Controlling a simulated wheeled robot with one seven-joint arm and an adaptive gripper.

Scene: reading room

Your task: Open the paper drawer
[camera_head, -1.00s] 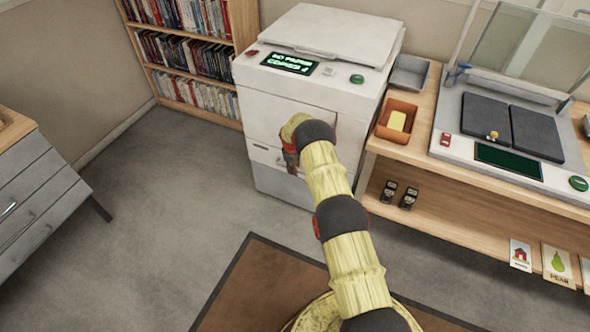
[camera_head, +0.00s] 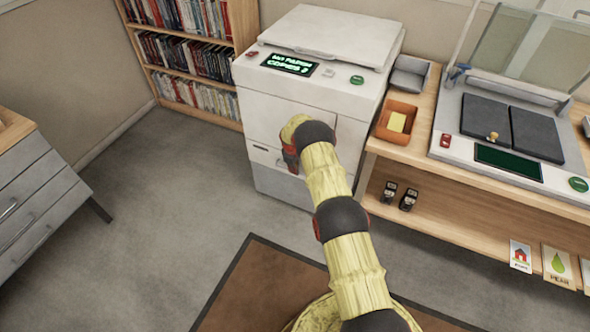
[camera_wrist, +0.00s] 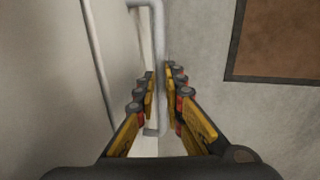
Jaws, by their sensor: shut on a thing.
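The paper drawer (camera_head: 265,158) is in the lower front of the white copier (camera_head: 300,105) in the head view. My gripper (camera_head: 290,162) is at the drawer's front, and my arm covers its right part. In the wrist view my gripper (camera_wrist: 161,85) is shut on the drawer's grey bar handle (camera_wrist: 159,40), with a finger on each side of the bar. The pale copier front lies to the left of the handle there. I cannot tell whether the drawer stands slightly out from the copier.
A bookcase (camera_head: 193,50) stands left of the copier. A wooden table (camera_head: 425,150) with an orange tray (camera_head: 381,128) and a flat machine stands close on its right. A grey drawer cabinet (camera_head: 35,205) is at far left.

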